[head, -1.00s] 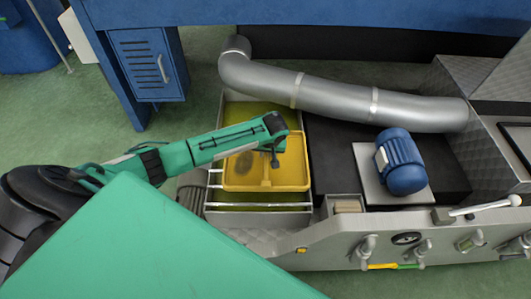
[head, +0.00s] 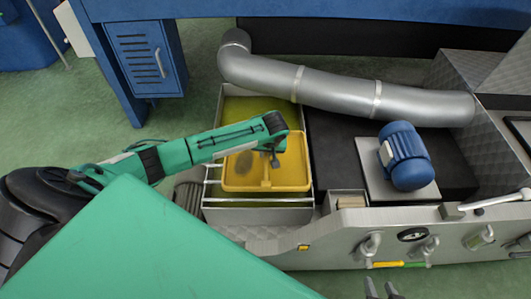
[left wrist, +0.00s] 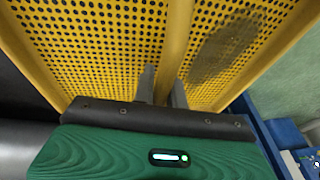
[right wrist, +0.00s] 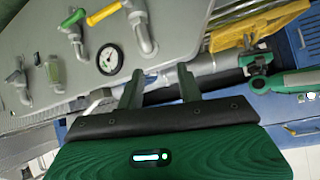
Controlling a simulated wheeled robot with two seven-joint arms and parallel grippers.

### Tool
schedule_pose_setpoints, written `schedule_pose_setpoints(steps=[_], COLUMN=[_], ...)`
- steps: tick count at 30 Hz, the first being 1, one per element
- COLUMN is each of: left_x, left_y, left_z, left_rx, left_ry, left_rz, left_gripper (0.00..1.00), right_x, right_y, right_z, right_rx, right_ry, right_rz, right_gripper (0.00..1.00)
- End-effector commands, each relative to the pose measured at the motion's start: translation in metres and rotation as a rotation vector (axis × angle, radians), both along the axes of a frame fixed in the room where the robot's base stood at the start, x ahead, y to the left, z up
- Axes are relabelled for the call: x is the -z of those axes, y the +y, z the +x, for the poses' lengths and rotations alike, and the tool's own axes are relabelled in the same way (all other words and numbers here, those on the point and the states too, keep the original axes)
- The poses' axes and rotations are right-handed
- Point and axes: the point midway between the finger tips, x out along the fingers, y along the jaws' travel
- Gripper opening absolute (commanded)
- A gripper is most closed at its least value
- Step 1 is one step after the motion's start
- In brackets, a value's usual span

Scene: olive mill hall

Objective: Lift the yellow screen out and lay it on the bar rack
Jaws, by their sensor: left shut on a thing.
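The yellow screen (head: 238,176), a framed perforated panel with a centre rib and a dark stain, is level over the bar rack (head: 285,200) at the front of the tank. It hides most of the bars; I cannot tell whether it touches them. My left gripper (head: 272,152) is shut on the screen's centre rib; the left wrist view shows the fingers (left wrist: 163,88) either side of the rib. The screen (right wrist: 262,27) also shows in the right wrist view. My right gripper (right wrist: 160,88) is open and empty, its fingertips at the head view's bottom edge.
The tank (head: 262,107) holds yellow-green liquid behind the screen. A grey pipe (head: 335,95) runs behind, and a blue motor (head: 404,157) stands to the right. A front panel with a gauge (head: 412,234) and valves lies near my right gripper.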

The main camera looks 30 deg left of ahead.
Motion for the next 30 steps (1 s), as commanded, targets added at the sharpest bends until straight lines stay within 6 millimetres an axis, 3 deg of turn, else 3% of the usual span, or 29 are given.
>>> schedule_pose_setpoints(steps=[12,30], left_x=[0.016,0.018], left_y=[0.0,0.0], left_z=[0.001,0.001], left_rx=[0.0,0.0], left_ry=[-0.003,-0.002], left_rz=[0.001,0.0], left_gripper=[0.0,0.0], right_x=[-0.003,-0.008], right_y=[0.035,0.042], right_z=[0.007,0.007], right_rx=[-0.016,-0.016], right_ry=[-0.233,-0.288], right_rz=[0.145,0.182], right_gripper=[0.36,0.36])
